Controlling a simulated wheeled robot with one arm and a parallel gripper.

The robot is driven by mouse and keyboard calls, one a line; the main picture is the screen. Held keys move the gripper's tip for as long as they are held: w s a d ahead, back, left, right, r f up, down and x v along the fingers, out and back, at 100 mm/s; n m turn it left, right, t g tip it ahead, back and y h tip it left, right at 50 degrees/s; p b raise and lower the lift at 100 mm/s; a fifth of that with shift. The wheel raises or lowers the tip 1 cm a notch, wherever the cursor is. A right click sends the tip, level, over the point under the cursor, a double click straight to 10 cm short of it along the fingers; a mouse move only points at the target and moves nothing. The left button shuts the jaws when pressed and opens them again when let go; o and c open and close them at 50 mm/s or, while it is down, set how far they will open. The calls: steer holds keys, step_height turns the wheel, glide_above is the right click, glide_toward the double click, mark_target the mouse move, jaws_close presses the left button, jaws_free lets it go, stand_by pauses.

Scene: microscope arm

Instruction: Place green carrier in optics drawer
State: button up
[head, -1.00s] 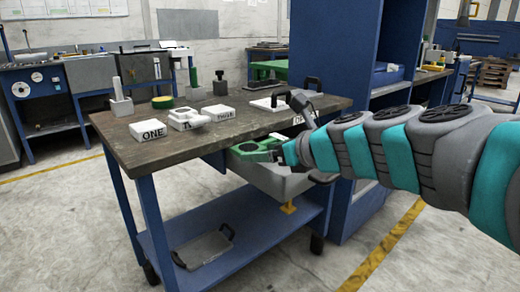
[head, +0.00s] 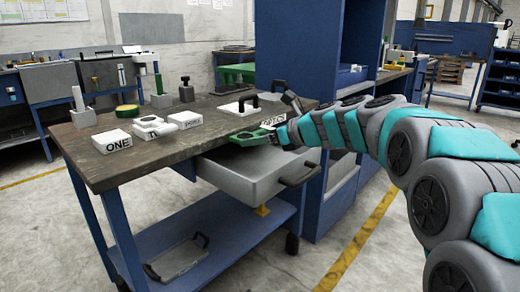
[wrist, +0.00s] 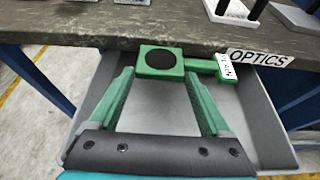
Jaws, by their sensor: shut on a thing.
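The green carrier (head: 250,137) has a dark round centre and a side arm with a white label; it also shows in the wrist view (wrist: 160,62). My gripper (head: 277,135), with green fingers (wrist: 162,78), is shut on the carrier. It holds the carrier above the back part of the drawer, at the table's front edge. The optics drawer (head: 240,181) is a grey tray pulled out under the tabletop; its bare floor shows in the wrist view (wrist: 155,118). The OPTICS label (wrist: 257,58) is on the table edge, right of the carrier. The exact height gap is unclear.
The dark tabletop (head: 85,162) overhangs the drawer's back. White blocks, including one marked ONE (head: 117,141), and a white plate with a black handle (head: 240,104) stand on it. A blue cabinet (head: 300,60) rises behind. The drawer has a dark front handle (head: 300,173).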

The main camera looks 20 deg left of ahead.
steer(key=shift+w+f+b, duration=0.15)
steer(key=shift+f+b, duration=0.05)
steer(key=shift+f, duration=0.65)
steer(key=shift+w+f+b, duration=0.1)
steer(key=shift+f+b, duration=0.1)
steer(key=shift+f, duration=0.65)
steer(key=shift+f, duration=0.3)
steer(key=shift+f, duration=0.35)
steer(key=o, duration=1.2)
steer(key=shift+o, duration=0.2)
